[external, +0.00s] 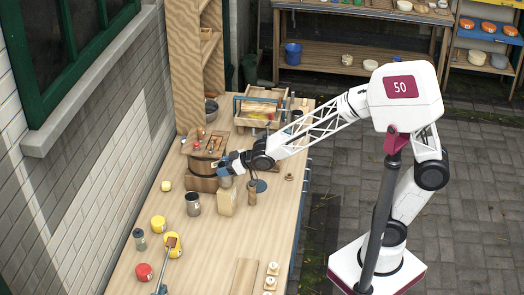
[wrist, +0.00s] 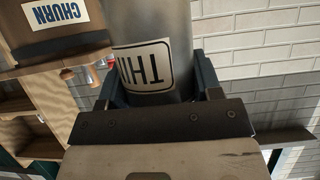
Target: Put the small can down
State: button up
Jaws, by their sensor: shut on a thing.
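The small can (wrist: 160,20) is a grey metal cylinder with a white label reading "THIN", upside down in the wrist view. My gripper (wrist: 160,92) is shut on it, with a dark finger on each side. In the external view my gripper (external: 224,166) is over the workbench (external: 205,250), beside a wooden tub (external: 203,178). The can is small there and partly hidden by the gripper. I cannot tell whether its base touches anything. A "CHURN" label (wrist: 56,12) shows on a wooden surface at the upper left of the wrist view.
A metal mug (external: 193,204), a pale block (external: 228,199) and a brown cylinder (external: 252,192) stand close to the gripper. A wooden crate (external: 258,105) is behind. Yellow pieces (external: 158,223), a red piece (external: 143,272) and a grey bottle (external: 140,239) lie nearer. Bare bench shows right of the mug.

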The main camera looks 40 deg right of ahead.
jog(key=shift+f, duration=1.15)
jog(key=shift+f, duration=0.15)
jog(key=o, duration=1)
jog(key=shift+c, duration=0.2)
jog(key=shift+d+r, duration=0.1)
jog(key=shift+r, duration=0.1)
jog(key=shift+s+d+r, duration=0.3)
jog(key=shift+s, duration=0.05)
jog(key=v, duration=1)
jog(key=shift+s+d+r, duration=0.2)
jog(key=shift+s+d, duration=0.05)
jog(key=shift+s, duration=0.05)
